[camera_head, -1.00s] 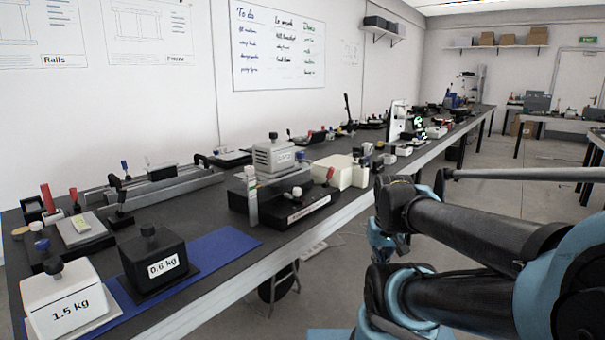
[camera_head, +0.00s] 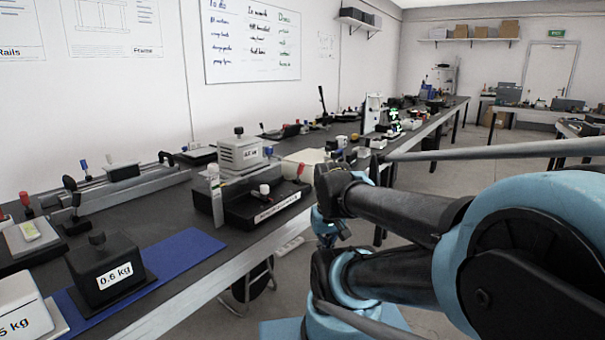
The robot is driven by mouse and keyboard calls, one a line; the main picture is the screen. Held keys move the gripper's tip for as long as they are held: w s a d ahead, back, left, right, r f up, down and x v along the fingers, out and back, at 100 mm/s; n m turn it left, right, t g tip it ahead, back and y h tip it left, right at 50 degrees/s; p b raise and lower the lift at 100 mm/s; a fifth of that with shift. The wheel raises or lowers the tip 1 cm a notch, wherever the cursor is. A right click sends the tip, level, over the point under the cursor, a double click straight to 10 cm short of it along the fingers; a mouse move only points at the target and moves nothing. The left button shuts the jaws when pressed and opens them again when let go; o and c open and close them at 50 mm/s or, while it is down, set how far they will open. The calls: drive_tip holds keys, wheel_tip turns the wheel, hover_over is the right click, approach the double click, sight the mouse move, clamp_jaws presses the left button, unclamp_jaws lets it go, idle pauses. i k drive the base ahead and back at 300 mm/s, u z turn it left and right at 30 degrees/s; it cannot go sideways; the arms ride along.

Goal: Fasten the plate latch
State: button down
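I cannot tell for certain which fixture on the long workbench (camera_head: 160,219) is the plate latch. A black fixture (camera_head: 276,208) with a white label strip sits near the bench's front edge, with an upright pale post, a white knob and a red knob. At the left, a flat grey plate fixture (camera_head: 30,237) has a yellow-green tag and a red handle beside it. My arm fills the right side, in front of the bench. My gripper's fingers are not visible.
A grey weight block (camera_head: 239,153) and a rail fixture (camera_head: 125,188) stand behind. Open floor lies right of the bench.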

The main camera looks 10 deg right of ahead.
sight(301, 165)
drive_tip(key=z, duration=1.1)
drive_tip(key=k, duration=1.45)
drive_tip(key=u, duration=0.3)
drive_tip(key=i, duration=1)
drive_tip(key=z, duration=0.05)
